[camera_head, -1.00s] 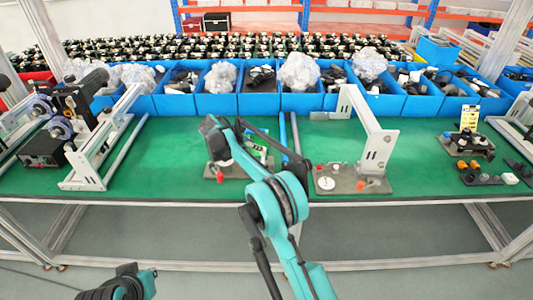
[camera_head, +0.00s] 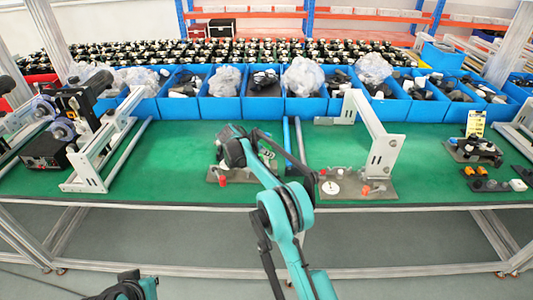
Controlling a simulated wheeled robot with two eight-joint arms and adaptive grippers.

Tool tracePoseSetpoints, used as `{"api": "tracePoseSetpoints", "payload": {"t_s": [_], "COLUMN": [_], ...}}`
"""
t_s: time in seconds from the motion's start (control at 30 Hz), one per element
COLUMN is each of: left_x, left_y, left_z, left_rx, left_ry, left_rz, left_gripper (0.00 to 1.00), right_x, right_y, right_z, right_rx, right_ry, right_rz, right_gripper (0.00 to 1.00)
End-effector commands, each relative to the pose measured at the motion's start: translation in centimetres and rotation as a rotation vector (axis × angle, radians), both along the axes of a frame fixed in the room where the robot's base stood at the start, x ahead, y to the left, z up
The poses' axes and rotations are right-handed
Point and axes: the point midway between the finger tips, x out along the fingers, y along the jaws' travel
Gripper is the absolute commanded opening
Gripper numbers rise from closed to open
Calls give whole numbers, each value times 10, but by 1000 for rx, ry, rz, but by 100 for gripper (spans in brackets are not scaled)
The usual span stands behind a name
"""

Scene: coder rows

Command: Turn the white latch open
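A grey plate (camera_head: 238,180) with a red knob (camera_head: 222,180) and small white parts lies on the green table, partly hidden behind my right arm. A second grey plate (camera_head: 345,195) to its right carries a flat white disc (camera_head: 330,187) and red knobs (camera_head: 365,190). I cannot tell which white part is the latch. My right arm reaches up from the bottom middle. My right gripper (camera_head: 224,152) is over the first plate, mostly hidden by its own wrist, so its fingers and any contact are unclear. My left arm's end shows at the bottom left; its fingers are not visible.
A metal frame with black devices (camera_head: 95,155) stands at the left. Blue bins (camera_head: 220,108) line the back. Small parts (camera_head: 485,182) lie at the right. The green table (camera_head: 180,150) is clear left of the first plate.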

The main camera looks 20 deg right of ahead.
Motion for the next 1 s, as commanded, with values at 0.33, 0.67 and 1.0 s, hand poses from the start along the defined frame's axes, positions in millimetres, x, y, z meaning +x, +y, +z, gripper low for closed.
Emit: {"api": "tracePoseSetpoints", "payload": {"t_s": [0.33, 0.67, 1.0], "left_x": [0, 0, 0], "left_y": [0, 0, 0], "left_z": [0, 0, 1], "left_rx": [0, 0, 0], "left_ry": [0, 0, 0], "left_rz": [0, 0, 0], "left_gripper": [0, 0, 0], "right_x": [0, -1, -1], "right_y": [0, -1, -2], "right_z": [0, 0, 1], "right_rx": [0, 1, 1], "right_ry": [-1, -1, -3], "right_rz": [16, 184, 495], "right_gripper": [0, 0, 0]}}
